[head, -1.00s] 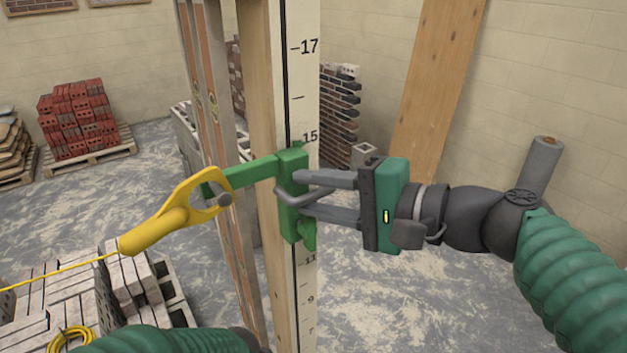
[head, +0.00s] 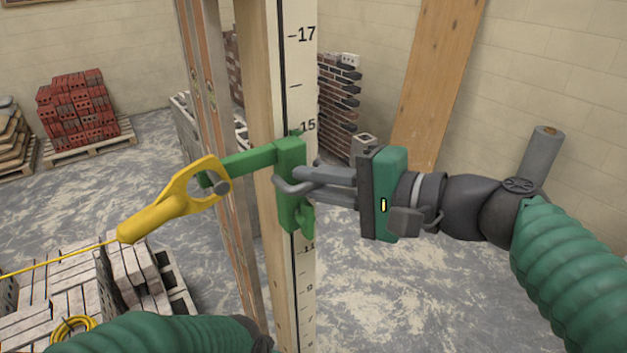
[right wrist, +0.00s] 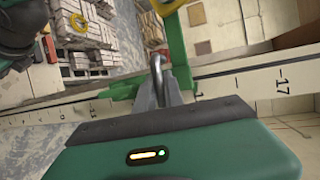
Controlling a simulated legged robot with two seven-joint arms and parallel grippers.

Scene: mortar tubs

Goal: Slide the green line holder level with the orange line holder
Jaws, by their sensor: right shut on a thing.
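The green line holder (head: 291,185) is clamped around the pale graduated pole (head: 303,75) in the head view, its top a little below the 15 mark. Its green arm reaches left to a yellow line block (head: 175,200) with a taut yellow line. My right gripper (head: 305,185) comes from the right and is shut on the green holder. In the right wrist view its grey fingers (right wrist: 165,85) meet at the holder (right wrist: 178,60). I see no orange line holder. My left sleeve shows at the bottom left, but its gripper does not show.
A leaning wooden plank (head: 432,90) and a grey roll (head: 541,160) stand at the right. Red bricks (head: 75,110) sit on a pallet at the far left. Grey blocks (head: 60,285) with a yellow line coil (head: 72,328) lie at the lower left.

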